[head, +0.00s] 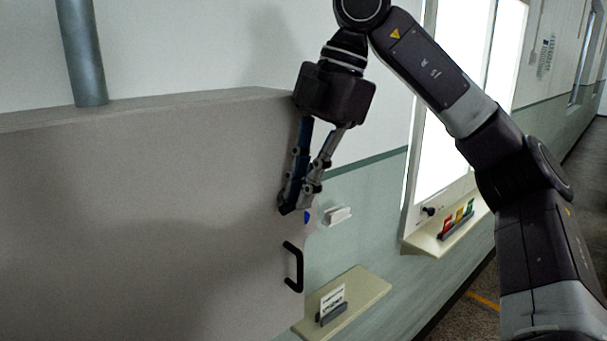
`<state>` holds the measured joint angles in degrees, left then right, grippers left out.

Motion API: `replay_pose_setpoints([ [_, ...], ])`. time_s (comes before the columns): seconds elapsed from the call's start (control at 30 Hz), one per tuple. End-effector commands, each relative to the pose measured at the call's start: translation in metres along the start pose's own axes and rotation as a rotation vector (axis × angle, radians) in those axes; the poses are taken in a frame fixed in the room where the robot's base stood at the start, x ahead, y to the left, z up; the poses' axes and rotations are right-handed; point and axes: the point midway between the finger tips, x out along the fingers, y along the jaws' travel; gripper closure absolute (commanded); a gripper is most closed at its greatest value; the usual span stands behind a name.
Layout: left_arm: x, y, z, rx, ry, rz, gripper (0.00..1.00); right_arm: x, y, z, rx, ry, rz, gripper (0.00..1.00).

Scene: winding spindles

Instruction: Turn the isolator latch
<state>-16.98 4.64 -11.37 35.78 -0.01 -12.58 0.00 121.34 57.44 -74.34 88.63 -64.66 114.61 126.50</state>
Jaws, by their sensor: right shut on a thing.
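A large grey cabinet (140,225) fills the left of the head view. My right gripper (291,207) reaches down to the upper right part of its front, near the right edge. Its fingers are closed together there on a small thing that they mostly hide. A small blue part (307,217) shows just right of the fingertips and looks like part of the latch. The latch's shape and angle cannot be made out. My left gripper is out of view.
A black pull handle (293,267) sits on the cabinet below my fingertips. A white block (337,216) is on the wall to the right. A lower shelf (372,287) holds a card; another shelf (418,243) holds coloured cards.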

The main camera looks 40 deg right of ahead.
Motion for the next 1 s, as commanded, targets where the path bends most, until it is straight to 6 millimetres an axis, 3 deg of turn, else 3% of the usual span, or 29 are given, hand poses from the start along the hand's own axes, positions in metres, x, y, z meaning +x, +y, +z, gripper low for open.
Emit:
replay_pose_setpoints([
  [0.03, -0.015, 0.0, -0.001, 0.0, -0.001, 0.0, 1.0, -0.007, 0.001, -0.004, -0.013, -0.041, -0.004, 1.0],
  [0.2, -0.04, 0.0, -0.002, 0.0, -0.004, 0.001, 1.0, -0.007, 0.002, -0.009, -0.042, -0.194, -0.015, 1.0],
  [0.43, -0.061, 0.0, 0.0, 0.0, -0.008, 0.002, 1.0, -0.003, 0.001, -0.014, -0.082, -0.411, -0.03, 1.0],
  [0.73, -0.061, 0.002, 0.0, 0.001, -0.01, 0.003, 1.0, 0.007, 0.0, -0.019, -0.132, -0.693, -0.05, 1.0],
  [1.0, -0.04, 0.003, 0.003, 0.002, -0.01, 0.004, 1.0, 0.016, -0.001, -0.023, -0.177, -0.945, -0.068, 1.0],
])
